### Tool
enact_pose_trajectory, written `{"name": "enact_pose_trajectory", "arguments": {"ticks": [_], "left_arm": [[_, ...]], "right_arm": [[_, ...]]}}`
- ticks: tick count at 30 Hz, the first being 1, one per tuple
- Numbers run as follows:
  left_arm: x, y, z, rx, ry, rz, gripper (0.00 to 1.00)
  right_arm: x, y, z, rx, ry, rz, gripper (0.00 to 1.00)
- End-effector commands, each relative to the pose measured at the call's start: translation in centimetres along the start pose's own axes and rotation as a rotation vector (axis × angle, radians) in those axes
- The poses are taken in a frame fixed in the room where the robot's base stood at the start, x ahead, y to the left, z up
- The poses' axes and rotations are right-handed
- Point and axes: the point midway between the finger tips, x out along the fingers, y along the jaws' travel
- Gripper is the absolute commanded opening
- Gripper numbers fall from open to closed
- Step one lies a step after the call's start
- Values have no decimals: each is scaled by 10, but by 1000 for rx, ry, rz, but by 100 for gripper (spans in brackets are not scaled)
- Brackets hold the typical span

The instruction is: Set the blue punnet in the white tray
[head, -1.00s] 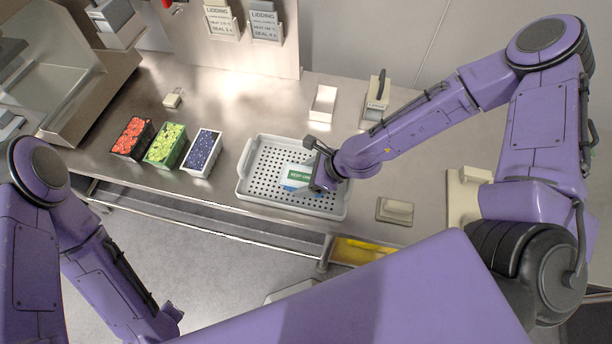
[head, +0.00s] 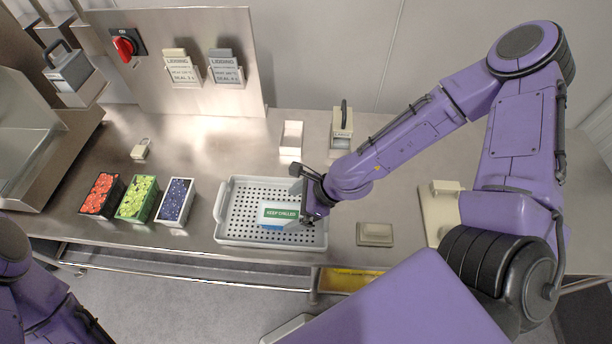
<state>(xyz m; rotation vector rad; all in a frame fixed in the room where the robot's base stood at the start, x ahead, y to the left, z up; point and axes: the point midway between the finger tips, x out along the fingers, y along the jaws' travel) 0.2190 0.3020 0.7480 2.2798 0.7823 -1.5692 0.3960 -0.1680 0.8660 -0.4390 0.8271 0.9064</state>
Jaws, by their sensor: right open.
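The white perforated tray (head: 222,228) sits on the steel counter. A blue item (head: 273,227) with a green "KEEP CHILLED" label (head: 282,213) lies in its right half; I cannot tell if it is a punnet or a pack. A white-sided punnet of blue berries (head: 175,203) stands on the counter left of the tray, apart from it. My right gripper (head: 306,203) is open at the tray's right side, just right of the label; its fingertips are partly hidden. My left arm shows at the lower left, its gripper out of view.
Punnets of red (head: 102,196) and green fruit (head: 138,199) stand left of the blue berries. A small white box (head: 291,138) and a handled device (head: 342,128) stand behind the tray. A beige block (head: 375,234) lies to its right. The counter's front edge is close.

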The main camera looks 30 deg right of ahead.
Motion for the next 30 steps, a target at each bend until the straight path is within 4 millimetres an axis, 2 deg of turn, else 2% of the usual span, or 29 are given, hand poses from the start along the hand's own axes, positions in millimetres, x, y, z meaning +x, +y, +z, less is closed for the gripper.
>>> {"name": "enact_pose_trajectory", "arguments": {"ticks": [1, 3, 9, 14, 30], "left_arm": [[-7, -1, -3, 0, 0, 0, 38], [-12, -1, -5, 0, 0, 0, 38], [-20, -2, -8, 0, 0, 0, 38], [-21, -2, -9, 0, 0, 0, 38], [-21, -2, -9, 0, 0, 0, 38]], "right_arm": [[-16, -1, 5, -2, -5, -3, 100], [-31, -1, 4, -1, -3, -4, 100], [-59, 0, 2, -1, -1, -1, 100], [-65, 0, 1, -1, -2, 1, 100], [-65, 0, 0, 0, -1, 1, 100]]}}
